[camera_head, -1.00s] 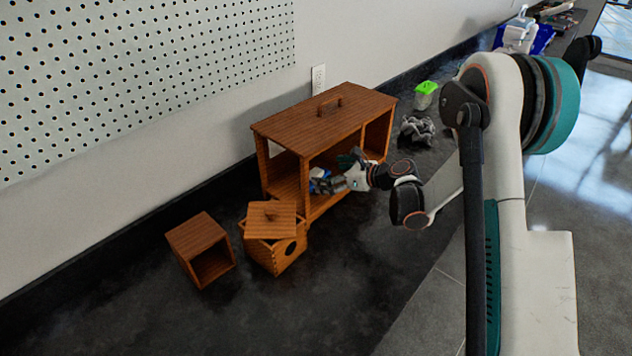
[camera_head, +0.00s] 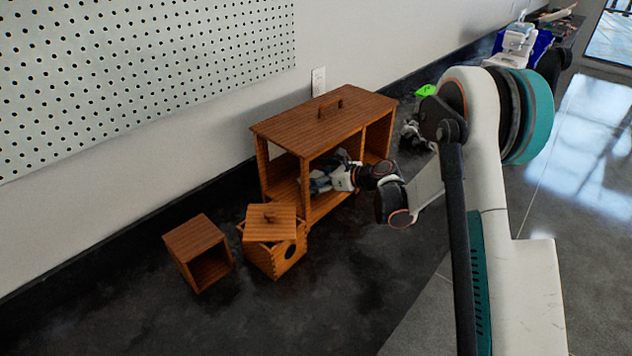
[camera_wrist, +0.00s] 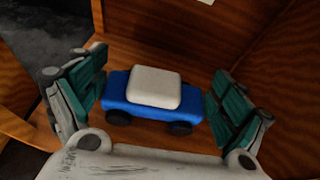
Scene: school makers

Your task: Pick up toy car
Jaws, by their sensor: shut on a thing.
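The toy car (camera_wrist: 150,108) is blue with a white roof and dark wheels. In the wrist view it lies between the two teal-padded fingers of my gripper (camera_wrist: 157,100), inside a wooden compartment. The left finger is against the car's end; a small gap seems to show at the right finger. In the head view my gripper (camera_head: 322,180) reaches into the open front of the large wooden cabinet (camera_head: 325,123). The car is hard to make out there, hidden by the gripper and shadow.
A small open wooden box (camera_head: 198,250) and a lidded wooden box (camera_head: 272,250) stand in front of the cabinet at left. A grey twisted object (camera_head: 412,132) and a green-topped item (camera_head: 426,91) are to its right.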

